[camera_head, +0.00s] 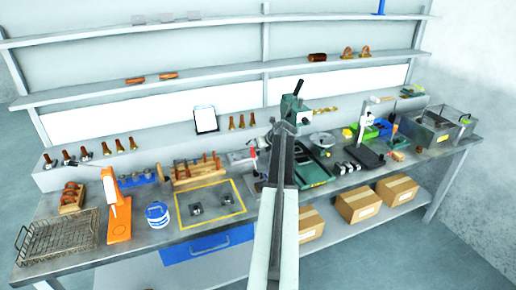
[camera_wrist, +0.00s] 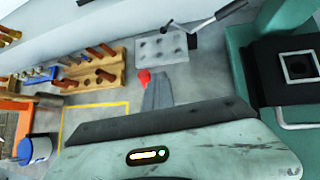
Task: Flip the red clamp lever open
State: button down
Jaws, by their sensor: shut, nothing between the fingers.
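The red clamp lever shows as a small red grip (camera_head: 253,152) in the head view, at the bench's middle, just left of my arm. In the wrist view the red grip (camera_wrist: 144,77) sits at the upper left of my fingertips, close to them in the picture. My gripper (camera_wrist: 158,77) is shut and empty. I cannot tell whether it touches the lever. My fingers and wrist hide the lever's lower part and base. In the head view my arm reaches up across the bench, its gripper (camera_head: 285,127) right of the lever.
A wooden peg rack (camera_wrist: 95,75) and a yellow-outlined area (camera_head: 211,203) lie left of the lever. A grey perforated plate (camera_wrist: 162,48) lies behind it. A green machine (camera_head: 312,168) stands to the right. A blue-and-white tub (camera_head: 158,214) and orange stand (camera_head: 118,210) are farther left.

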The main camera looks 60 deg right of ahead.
jog(key=p+v, duration=0.6)
jog(key=v, duration=0.4)
jog(key=shift+d+r, duration=0.3)
jog(key=shift+r, duration=0.05)
jog(key=shift+s, duration=0.1)
